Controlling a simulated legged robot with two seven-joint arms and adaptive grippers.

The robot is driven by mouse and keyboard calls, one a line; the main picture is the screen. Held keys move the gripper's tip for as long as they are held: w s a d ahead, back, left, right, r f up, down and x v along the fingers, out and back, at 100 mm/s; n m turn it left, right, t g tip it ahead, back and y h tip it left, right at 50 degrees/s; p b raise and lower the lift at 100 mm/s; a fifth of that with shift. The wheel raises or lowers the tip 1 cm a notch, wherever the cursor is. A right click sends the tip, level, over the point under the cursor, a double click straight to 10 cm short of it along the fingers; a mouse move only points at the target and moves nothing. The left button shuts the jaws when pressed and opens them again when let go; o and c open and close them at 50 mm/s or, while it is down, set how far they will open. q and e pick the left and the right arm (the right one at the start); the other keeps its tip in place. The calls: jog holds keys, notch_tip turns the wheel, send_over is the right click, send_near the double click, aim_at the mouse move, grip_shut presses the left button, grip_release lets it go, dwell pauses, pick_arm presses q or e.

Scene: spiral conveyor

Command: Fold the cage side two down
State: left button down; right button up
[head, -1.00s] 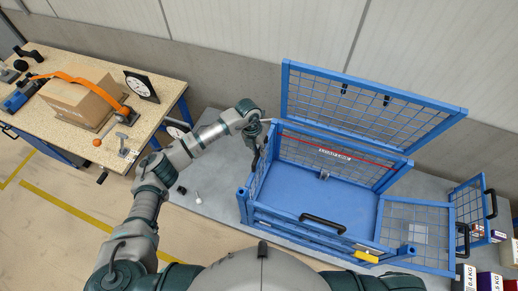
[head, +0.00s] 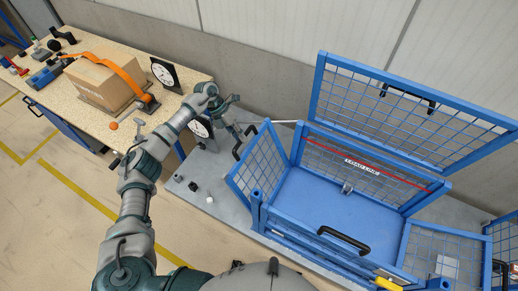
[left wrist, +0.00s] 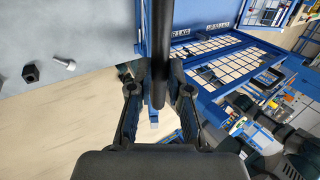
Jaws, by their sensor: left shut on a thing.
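The blue wire-mesh cage (head: 340,208) stands at the right in the head view. Its left mesh side (head: 258,168) leans outward to the left, away from the frame, and has a black handle (head: 245,138). My left gripper (head: 236,128) is at the outer top of this side. In the left wrist view the fingers (left wrist: 158,100) are shut around the black handle bar (left wrist: 158,65). The cage's lid (head: 395,110) stands raised at the back. The right mesh side (head: 432,255) is folded outward. My right gripper is not in view.
A workbench (head: 80,115) at the left carries a strapped cardboard box (head: 98,85) and a clock (head: 165,73). A second clock (head: 199,127) is beside the bench. Small parts (head: 193,186) lie on the grey surface left of the leaning side. The cage floor is empty.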

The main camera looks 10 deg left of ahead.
pick_arm(q)
jog(key=w+a+f+b, duration=0.2)
jog(key=a+f+b, duration=0.1)
jog(key=a, duration=0.3)
jog(key=shift+w+a+b, duration=0.25)
jog(key=shift+b, duration=0.25)
jog(key=shift+f, duration=0.1)
jog(key=c, duration=1.3)
grip_release()
jog(key=shift+o, duration=1)
jog(key=shift+f, duration=0.2)
jog(key=v, duration=1.2)
jog(key=shift+w, duration=0.15)
jog(key=shift+a+f, duration=0.1)
jog(key=shift+c, duration=0.2)
